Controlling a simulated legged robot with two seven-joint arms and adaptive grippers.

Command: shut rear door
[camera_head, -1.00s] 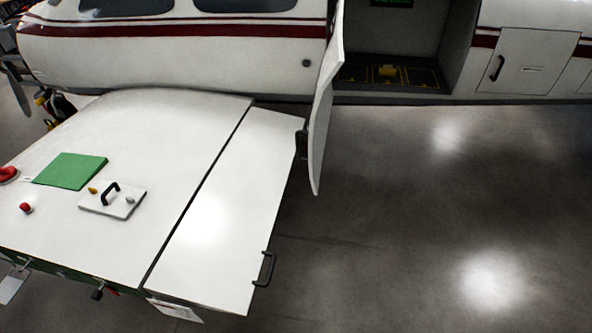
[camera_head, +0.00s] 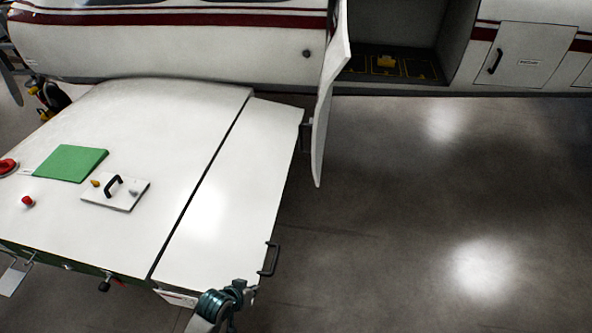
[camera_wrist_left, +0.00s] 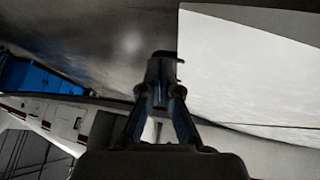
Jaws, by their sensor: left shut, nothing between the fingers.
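The open rear door (camera_head: 327,110) is a white panel seen nearly edge-on in the head view. It stands out from the white fuselage at the left side of a dark doorway (camera_head: 400,40). My left gripper (camera_head: 240,288) is at the bottom of the head view, by the near right corner of the wing, below and left of the door and well apart from it. In the left wrist view its fingers (camera_wrist_left: 163,62) are together and hold nothing. A large white surface (camera_wrist_left: 245,75) lies to their right; I cannot tell which part it is. My right gripper is not in view.
The white wing (camera_head: 110,225) fills the left, with a black handle (camera_head: 268,259) at its right edge. A small closed hatch (camera_head: 528,58) is right of the doorway. The grey floor (camera_head: 430,210) right of the wing is clear.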

